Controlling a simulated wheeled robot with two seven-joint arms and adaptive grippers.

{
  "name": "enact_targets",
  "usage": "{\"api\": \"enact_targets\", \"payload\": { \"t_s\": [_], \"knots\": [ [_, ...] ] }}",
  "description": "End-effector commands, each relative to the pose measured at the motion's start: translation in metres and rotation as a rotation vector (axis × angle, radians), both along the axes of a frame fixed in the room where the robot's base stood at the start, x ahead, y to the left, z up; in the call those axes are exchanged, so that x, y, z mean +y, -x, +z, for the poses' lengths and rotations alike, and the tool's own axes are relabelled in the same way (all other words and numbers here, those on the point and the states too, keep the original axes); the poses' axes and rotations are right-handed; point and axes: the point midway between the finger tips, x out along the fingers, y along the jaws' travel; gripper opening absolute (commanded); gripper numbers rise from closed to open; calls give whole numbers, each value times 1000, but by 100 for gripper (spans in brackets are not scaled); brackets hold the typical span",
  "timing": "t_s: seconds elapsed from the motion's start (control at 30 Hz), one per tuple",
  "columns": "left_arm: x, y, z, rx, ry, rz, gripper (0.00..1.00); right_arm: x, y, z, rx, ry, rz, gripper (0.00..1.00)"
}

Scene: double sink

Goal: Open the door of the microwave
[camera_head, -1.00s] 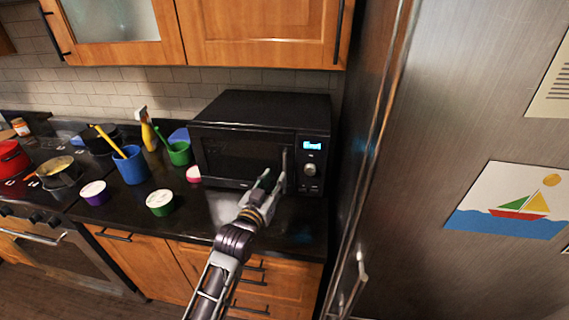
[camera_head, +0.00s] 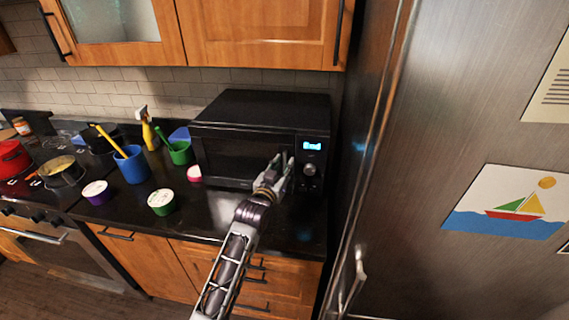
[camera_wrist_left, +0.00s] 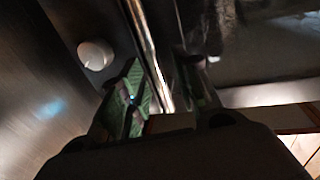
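The black microwave (camera_head: 262,108) stands on the dark counter, and its door (camera_head: 232,158) looks closed. Its control panel has a lit blue display (camera_head: 312,146) and a round knob (camera_head: 309,169); the knob also shows in the left wrist view (camera_wrist_left: 95,54). My left gripper (camera_head: 283,167) is at the right side of the door front, covering much of the handle in the head view. In the left wrist view the bright bar handle (camera_wrist_left: 149,50) runs between the two spread fingers (camera_wrist_left: 166,80). Firm contact with it cannot be made out. My right gripper is out of view.
A steel fridge (camera_head: 440,120) stands close on the right. Left of the microwave are a green cup (camera_head: 180,153), a blue cup (camera_head: 132,168), and white-lidded tubs (camera_head: 161,202). Wooden cabinets (camera_head: 262,30) hang above. The counter before the door is mostly clear.

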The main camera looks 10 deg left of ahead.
Motion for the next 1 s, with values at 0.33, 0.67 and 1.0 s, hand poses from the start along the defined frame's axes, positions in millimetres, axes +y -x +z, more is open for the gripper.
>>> {"api": "enact_targets", "payload": {
  "t_s": [0.33, 0.67, 1.0],
  "knots": [
    [-3, -13, 1, -1, 0, 0, 32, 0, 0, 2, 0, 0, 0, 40],
    [-3, -13, 0, -1, 0, 0, 23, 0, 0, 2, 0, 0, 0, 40],
    [-3, -12, 0, 0, 0, -1, 0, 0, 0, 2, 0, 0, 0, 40]
  ]
}}
